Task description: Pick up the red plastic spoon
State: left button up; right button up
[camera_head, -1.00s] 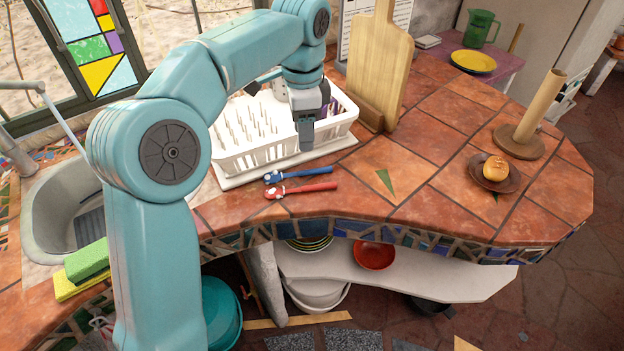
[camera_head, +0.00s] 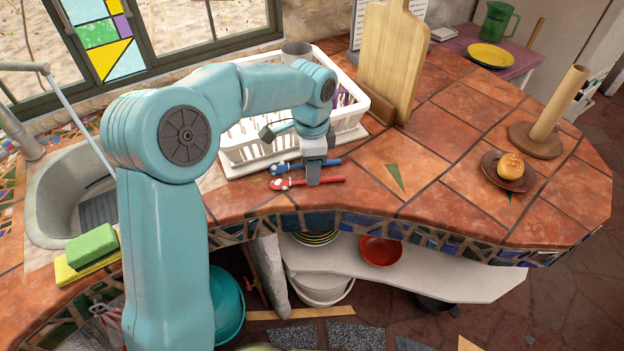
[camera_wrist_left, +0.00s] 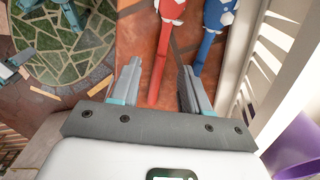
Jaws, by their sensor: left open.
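The red plastic spoon (camera_head: 332,180) lies flat on the tiled counter, its decorated end to the left and its handle to the right. A blue spoon (camera_head: 330,162) lies just behind it, nearly parallel. My left gripper (camera_head: 313,182) is over the red handle and hides part of it. In the left wrist view the gripper (camera_wrist_left: 157,85) is open, with the red spoon's handle (camera_wrist_left: 160,70) running between its two fingers. The blue spoon (camera_wrist_left: 207,45) passes beside the right finger there. Whether a finger touches either spoon cannot be told. My right gripper is not in view.
A white dish rack (camera_head: 255,150) stands close behind the spoons, and shows at the right of the wrist view. A cutting board (camera_head: 388,60) leans behind right. A plate with a bun (camera_head: 510,166) and a wooden holder (camera_head: 550,110) stand far right. The counter's middle is clear.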

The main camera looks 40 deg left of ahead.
pick_arm(q)
jog(key=shift+w+a+f, duration=0.1)
jog(key=shift+f, duration=0.7)
jog(key=shift+s+f, duration=0.2)
jog(key=shift+f, duration=0.2)
jog(key=shift+w, duration=0.1)
jog(key=c, duration=0.5)
grip_shut()
